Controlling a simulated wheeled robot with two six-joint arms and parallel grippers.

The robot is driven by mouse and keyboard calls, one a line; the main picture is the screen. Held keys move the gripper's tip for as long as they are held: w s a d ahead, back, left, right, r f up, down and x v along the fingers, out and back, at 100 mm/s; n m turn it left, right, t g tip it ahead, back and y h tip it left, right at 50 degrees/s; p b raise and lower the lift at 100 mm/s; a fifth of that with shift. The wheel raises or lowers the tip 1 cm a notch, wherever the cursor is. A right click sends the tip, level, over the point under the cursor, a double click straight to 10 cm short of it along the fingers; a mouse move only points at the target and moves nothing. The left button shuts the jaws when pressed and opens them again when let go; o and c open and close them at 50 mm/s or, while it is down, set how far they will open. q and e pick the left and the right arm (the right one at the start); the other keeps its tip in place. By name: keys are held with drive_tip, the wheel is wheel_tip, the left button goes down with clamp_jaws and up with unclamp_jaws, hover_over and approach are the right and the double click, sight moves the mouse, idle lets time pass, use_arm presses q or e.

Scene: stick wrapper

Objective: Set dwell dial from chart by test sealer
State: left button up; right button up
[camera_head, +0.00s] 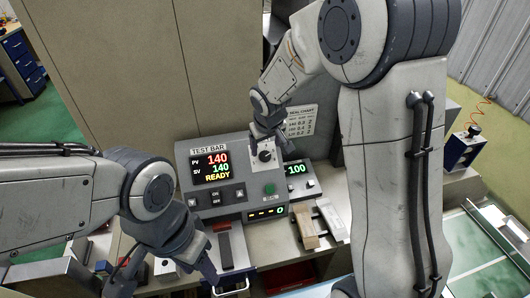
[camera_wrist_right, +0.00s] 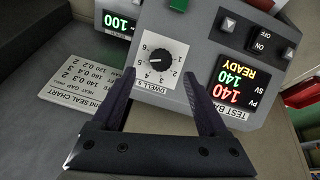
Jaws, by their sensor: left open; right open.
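The test sealer (camera_head: 240,172) stands on the bench, its lit display reading PV 140, SV 140, READY. Its black dwell dial (camera_head: 265,154) shows larger in the right wrist view (camera_wrist_right: 156,58), upside down, with numbers around it; the exact pointer setting is hard to read. My right gripper (camera_wrist_right: 158,88) is open, with its fingers either side of the dial and apart from it. The seal chart (camera_head: 300,121) is behind the sealer and also shows in the right wrist view (camera_wrist_right: 85,82), partly covered by a finger. My left gripper (camera_head: 215,278) is open beside the sealer's front handle (camera_head: 233,291).
A small unit (camera_head: 298,178) showing a green 100 stands right of the sealer. A tan block (camera_head: 305,228) and a pale block (camera_head: 331,218) lie on the bench front. A blue box (camera_head: 462,150) stands further right. My right arm covers much of the right side.

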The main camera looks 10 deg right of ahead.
sight(265, 156)
drive_tip(key=x, duration=0.6)
drive_tip(key=shift+w+f, duration=0.1)
drive_tip(key=shift+f, duration=0.2)
clamp_jaws()
